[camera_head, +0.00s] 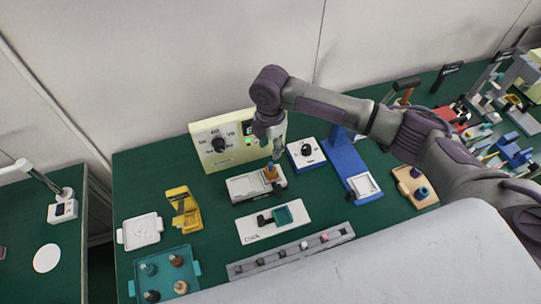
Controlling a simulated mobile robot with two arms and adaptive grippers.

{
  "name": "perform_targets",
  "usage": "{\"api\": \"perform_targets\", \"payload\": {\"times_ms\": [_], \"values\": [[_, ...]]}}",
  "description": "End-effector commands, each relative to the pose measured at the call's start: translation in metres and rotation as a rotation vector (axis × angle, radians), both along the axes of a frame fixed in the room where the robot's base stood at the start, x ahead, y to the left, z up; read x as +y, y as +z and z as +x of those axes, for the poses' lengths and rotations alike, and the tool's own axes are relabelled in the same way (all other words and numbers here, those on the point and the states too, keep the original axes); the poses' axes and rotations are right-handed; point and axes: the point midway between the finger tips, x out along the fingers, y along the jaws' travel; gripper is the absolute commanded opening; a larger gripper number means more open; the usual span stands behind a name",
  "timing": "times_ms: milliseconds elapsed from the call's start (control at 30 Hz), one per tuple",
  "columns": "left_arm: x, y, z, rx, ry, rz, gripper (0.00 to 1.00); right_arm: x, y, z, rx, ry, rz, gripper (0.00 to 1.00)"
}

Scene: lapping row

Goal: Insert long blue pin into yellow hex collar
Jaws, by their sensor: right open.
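My right gripper (274,162) points down over a grey fixture (243,188) near the middle of the green bench. It is open, with its fingertips just above or around a small orange-yellow piece (271,174) at the fixture's right end. This piece may be the hex collar, but its shape is too small to tell, and contact is unclear. I cannot pick out the long blue pin for certain. A tan holder (404,176) at the right carries dark blue round pieces (422,192). My left gripper is not in view.
A cream dial panel (207,150) stands behind the fixture, with a white knob box (306,153) and blue stand (350,168) to its right. A yellow stand (184,212), teal tray (165,258), white plate (293,227) and grey strip (290,252) lie in front or left.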

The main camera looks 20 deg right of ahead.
Motion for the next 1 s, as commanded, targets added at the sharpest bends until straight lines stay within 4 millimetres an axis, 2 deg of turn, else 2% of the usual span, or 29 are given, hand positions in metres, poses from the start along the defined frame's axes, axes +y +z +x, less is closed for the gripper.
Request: {"api": "perform_targets", "payload": {"times_ms": [100,300,1000], "values": [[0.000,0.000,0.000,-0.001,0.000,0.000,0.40,0.000,0.021,0.001,-0.002,-0.001,0.001,0.45],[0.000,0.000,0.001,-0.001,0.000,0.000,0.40,0.000,0.038,0.000,0.000,0.000,-0.001,0.45],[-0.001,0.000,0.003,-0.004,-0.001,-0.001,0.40,0.000,0.039,0.000,0.001,0.000,0.000,0.45]]}}
